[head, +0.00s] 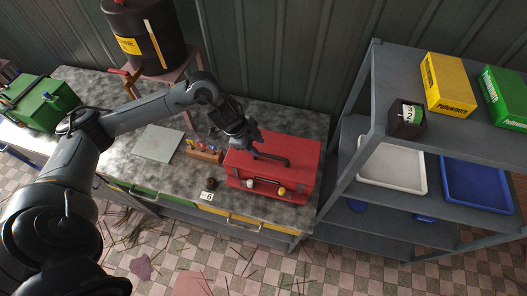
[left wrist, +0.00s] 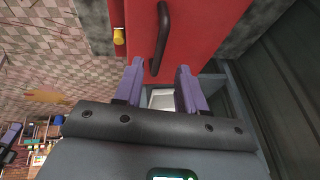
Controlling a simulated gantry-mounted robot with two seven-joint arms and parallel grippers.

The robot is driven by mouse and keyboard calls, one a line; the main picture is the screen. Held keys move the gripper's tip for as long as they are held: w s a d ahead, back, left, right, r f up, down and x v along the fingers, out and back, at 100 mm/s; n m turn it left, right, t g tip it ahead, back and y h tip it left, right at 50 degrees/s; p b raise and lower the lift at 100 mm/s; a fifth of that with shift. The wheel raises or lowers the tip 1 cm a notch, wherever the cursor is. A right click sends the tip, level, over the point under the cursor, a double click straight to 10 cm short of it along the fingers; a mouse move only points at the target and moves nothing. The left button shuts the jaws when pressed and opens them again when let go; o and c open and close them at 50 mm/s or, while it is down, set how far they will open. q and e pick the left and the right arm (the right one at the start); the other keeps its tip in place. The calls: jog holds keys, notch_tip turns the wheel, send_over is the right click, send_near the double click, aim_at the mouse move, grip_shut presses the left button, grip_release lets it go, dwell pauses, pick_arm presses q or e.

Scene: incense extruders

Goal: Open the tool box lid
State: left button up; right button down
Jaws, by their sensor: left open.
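The red tool box (head: 300,155) stands on the right part of the grey workbench, and its lid looks shut. A dark bar handle (head: 272,158) runs across the lid; it also shows in the left wrist view (left wrist: 164,30). On the box's front are a yellow knob (head: 281,190) and a whitish knob (head: 250,184). My left gripper (head: 254,141) is over the lid near the handle's left end. In the left wrist view its purple fingers (left wrist: 161,70) are apart, with the near end of the handle just ahead between them. I cannot tell whether they touch it. My right gripper is not in view.
A small wooden rack (head: 204,155) and a flat grey plate (head: 158,142) lie left of the box. A green box (head: 42,106) stands at the bench's far left. A dark barrel (head: 145,38) is behind my left arm. Grey shelving (head: 345,165) stands close on the right.

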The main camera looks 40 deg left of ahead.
aim_at(266, 155)
pick_arm(q)
jog(key=shift+x, duration=2.9)
jog(key=shift+c, duration=0.3)
grip_shut()
